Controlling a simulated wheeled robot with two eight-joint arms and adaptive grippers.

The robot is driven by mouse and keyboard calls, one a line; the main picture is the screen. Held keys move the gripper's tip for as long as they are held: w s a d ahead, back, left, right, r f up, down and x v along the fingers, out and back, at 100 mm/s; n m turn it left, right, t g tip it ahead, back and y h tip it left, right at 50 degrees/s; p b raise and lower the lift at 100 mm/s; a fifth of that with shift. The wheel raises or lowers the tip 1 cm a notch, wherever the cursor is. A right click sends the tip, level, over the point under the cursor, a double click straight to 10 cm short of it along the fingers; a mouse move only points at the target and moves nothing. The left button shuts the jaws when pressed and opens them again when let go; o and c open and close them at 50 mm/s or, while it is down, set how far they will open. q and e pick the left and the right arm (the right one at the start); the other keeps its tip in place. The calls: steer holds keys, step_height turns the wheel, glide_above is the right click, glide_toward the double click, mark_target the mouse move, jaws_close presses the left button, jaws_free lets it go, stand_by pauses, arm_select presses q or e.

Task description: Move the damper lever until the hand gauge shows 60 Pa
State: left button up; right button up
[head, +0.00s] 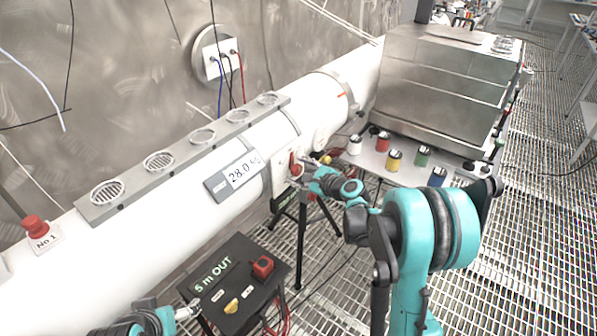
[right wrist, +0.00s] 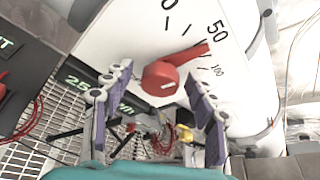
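The red damper lever (head: 294,163) is on a white plate on the duct's side. In the right wrist view the lever (right wrist: 168,76) points up and right, between the 50 and 100 marks of a printed scale. My right gripper (right wrist: 158,74) is open, with one purple-grey finger on each side of the lever hub; I cannot tell whether they touch it. In the head view the right gripper (head: 309,170) is at the plate. A grey display (head: 234,178) on the duct reads 28.0; its unit is too small to read. My left gripper (head: 187,311) is at the bottom left.
The white duct (head: 120,262) runs diagonally, with round grilles along a grey strip. A black box (head: 240,285) marked 5 m OUT stands in front, with a red button and yellow knob. Several coloured jars (head: 394,160) stand on a shelf at right. The floor is steel grating.

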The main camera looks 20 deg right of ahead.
steer(key=v, duration=1.2)
stand_by(0.3)
steer(key=s+a+n+g+h, duration=0.2)
steer(key=s+a+n+g, duration=0.2)
steer(key=s+a+n, duration=0.7)
steer(key=s+d+f+n+g+h, duration=0.1)
steer(key=s+n+h, duration=0.1)
steer(key=s+n, duration=0.4)
steer(key=s+d+f+n+g+h, duration=0.1)
steer(key=s+d+f+n, duration=0.1)
steer(key=s+n, duration=0.4)
steer(key=shift+s+d+h, duration=0.25)
steer(key=shift+s+h, duration=0.15)
steer(key=shift+s, duration=1.15)
steer(key=shift+f, duration=0.1)
stand_by(0.7)
